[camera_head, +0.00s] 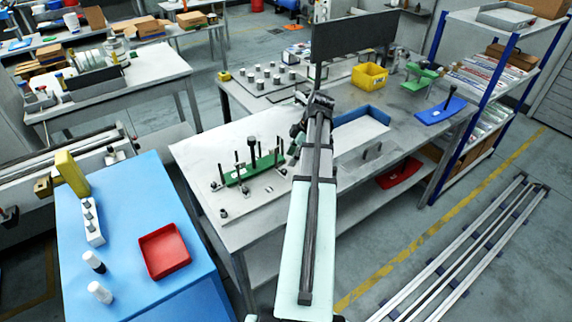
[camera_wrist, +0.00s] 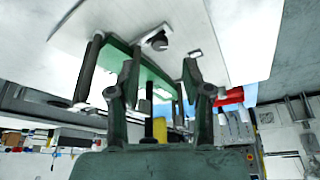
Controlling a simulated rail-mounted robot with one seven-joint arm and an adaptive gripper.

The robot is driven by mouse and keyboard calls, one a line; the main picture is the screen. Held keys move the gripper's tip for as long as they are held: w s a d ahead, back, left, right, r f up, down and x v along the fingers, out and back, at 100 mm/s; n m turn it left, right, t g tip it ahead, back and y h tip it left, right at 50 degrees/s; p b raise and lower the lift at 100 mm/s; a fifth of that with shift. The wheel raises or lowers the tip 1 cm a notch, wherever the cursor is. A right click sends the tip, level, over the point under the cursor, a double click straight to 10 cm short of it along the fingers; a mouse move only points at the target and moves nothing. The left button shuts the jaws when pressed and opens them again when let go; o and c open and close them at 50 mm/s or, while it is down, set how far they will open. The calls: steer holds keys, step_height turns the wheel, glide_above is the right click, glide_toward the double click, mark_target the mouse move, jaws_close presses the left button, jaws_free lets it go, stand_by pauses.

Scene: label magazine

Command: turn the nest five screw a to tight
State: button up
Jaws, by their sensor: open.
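A green fixture (camera_head: 262,167) with several dark upright posts stands on a pale plate on the central bench. Small dark screw knobs (camera_head: 222,213) sit on the plate near it. I cannot tell which one is the nest five screw a. My gripper (camera_head: 292,152) is at the right end of the green fixture, partly hidden by my arm. In the wrist view my gripper (camera_wrist: 161,82) is open, with its two fingers apart and nothing clearly between them. The green fixture (camera_wrist: 152,72) lies beyond the fingers there, and a dark knob (camera_wrist: 159,42) shows on the plate above them.
A blue-edged white tray (camera_head: 362,132) lies right of the fixture, and a dark upright panel (camera_head: 352,37) stands behind. A yellow bin (camera_head: 369,76) is farther back. A red tray (camera_head: 164,251) sits on the blue table at left. Tall posts stand close to my fingers.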

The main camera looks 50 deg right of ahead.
mark_target(284, 170)
steer(key=shift+p+x, duration=0.85)
steer(key=shift+x, duration=2.15)
jaws_close()
